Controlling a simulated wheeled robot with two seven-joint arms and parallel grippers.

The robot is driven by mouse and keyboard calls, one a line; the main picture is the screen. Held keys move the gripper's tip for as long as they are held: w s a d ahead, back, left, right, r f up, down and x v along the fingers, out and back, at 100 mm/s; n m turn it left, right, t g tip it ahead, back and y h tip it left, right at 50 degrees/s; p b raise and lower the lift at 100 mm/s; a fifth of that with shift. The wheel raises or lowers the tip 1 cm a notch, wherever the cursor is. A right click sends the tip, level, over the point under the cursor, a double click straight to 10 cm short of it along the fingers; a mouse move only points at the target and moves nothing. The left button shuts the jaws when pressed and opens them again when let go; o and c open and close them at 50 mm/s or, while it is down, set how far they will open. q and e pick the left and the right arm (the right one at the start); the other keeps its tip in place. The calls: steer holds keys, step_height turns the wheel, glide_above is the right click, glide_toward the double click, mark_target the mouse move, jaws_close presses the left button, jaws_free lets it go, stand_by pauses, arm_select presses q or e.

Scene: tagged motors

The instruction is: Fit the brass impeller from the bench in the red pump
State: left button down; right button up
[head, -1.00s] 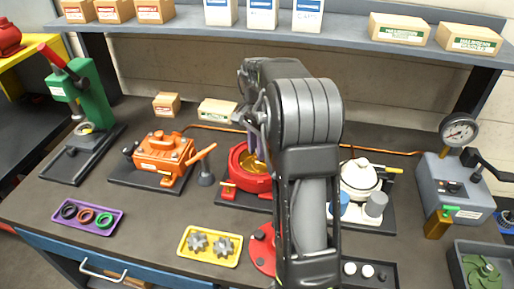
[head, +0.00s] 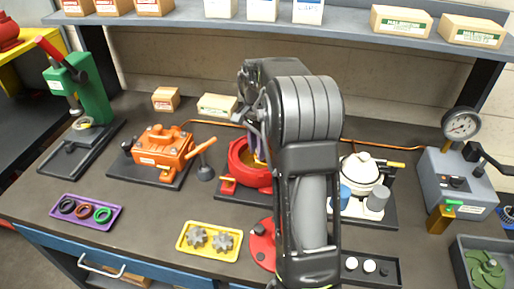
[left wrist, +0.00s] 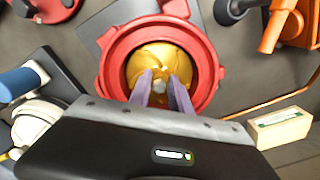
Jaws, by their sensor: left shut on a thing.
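The red pump (head: 238,152) stands open on a dark base plate in the middle of the bench, partly hidden by my left arm. In the left wrist view the red pump's round housing (left wrist: 104,62) surrounds the brass impeller (left wrist: 160,55), which is inside the opening. My left gripper (left wrist: 163,87) points down into the opening, its two grey fingers shut on the impeller's hub. Whether the impeller is fully seated cannot be told. The pump's red cover (head: 262,245) seems to lie on the bench in front, half hidden by my arm. My right gripper is not in view.
An orange pump (head: 165,150) stands left and a white pump (head: 361,172) right of the red one. A yellow tray with grey gears (head: 209,241) and a purple tray with rings (head: 86,212) lie in front. A gauge box (head: 458,180) stands at right.

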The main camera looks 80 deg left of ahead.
arm_select(q)
steer(key=shift+f+b, duration=0.4)
steer(key=shift+f, duration=0.25)
steer(key=c, duration=1.1)
jaws_free()
steer(key=shift+r+p, duration=2.35)
steer(key=shift+r, duration=0.7)
steer(key=shift+r, duration=0.3)
step_height(320, 180, up, 7)
steer(key=shift+r+b, duration=0.1)
steer(key=shift+b, duration=0.65)
